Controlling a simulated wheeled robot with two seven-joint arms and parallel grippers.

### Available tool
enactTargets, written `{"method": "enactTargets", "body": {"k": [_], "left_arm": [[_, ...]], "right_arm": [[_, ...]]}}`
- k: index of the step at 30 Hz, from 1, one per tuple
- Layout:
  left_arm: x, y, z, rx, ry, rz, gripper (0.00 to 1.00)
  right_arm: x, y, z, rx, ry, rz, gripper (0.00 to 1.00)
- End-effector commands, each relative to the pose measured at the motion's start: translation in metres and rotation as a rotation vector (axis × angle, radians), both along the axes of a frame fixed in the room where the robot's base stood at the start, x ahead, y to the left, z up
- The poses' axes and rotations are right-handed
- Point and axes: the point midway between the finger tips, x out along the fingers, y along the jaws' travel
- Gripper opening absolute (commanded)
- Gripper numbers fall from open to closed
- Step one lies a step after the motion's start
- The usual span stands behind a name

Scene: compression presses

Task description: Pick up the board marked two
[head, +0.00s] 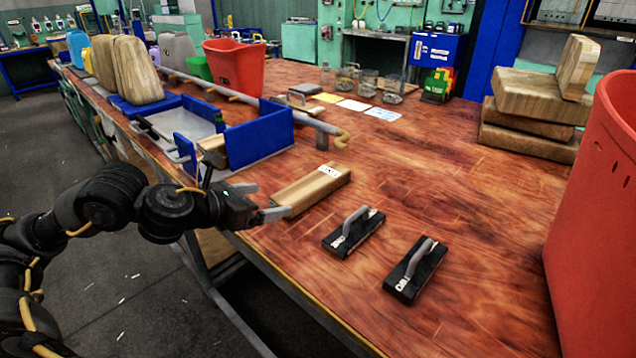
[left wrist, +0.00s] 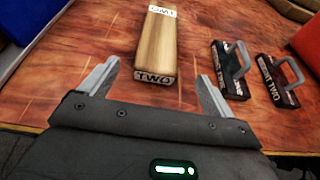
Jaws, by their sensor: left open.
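The board marked two (head: 311,190) is a light wooden block lying flat on the wooden table near its front edge, with a white label on its far end. In the left wrist view the board (left wrist: 157,47) shows the word TWO on its near end face. My left gripper (head: 266,202) is open and empty at the board's near end. In the left wrist view the two fingers of my left gripper (left wrist: 160,72) stand apart, one to each side of the board's line, with the board ahead of them. My right gripper is not in view.
Two black blocks with grey handles (head: 354,232) (head: 415,270) lie right of the board. A blue-walled fixture (head: 258,136) holding a wooden piece stands left. A large red bin (head: 600,220) is at the right, stacked wooden blocks (head: 525,95) behind. The table's middle is clear.

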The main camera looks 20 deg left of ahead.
Motion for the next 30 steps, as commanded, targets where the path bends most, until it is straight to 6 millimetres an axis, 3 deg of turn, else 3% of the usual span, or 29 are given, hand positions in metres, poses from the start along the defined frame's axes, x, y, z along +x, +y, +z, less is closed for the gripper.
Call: {"method": "enactTargets", "body": {"k": [8, 12, 20, 30], "left_arm": [[0.025, -0.005, -0.014, -0.009, -0.002, 0.012, 0.89], [0.041, -0.011, -0.02, -0.01, 0.002, 0.013, 0.89], [0.049, -0.014, -0.023, -0.007, 0.002, 0.011, 0.89], [0.086, -0.029, -0.044, -0.009, 0.002, 0.011, 0.89]], "right_arm": [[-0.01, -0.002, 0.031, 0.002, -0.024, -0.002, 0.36], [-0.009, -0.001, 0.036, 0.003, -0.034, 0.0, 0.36], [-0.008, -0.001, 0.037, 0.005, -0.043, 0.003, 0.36], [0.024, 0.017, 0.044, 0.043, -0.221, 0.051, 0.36]]}}
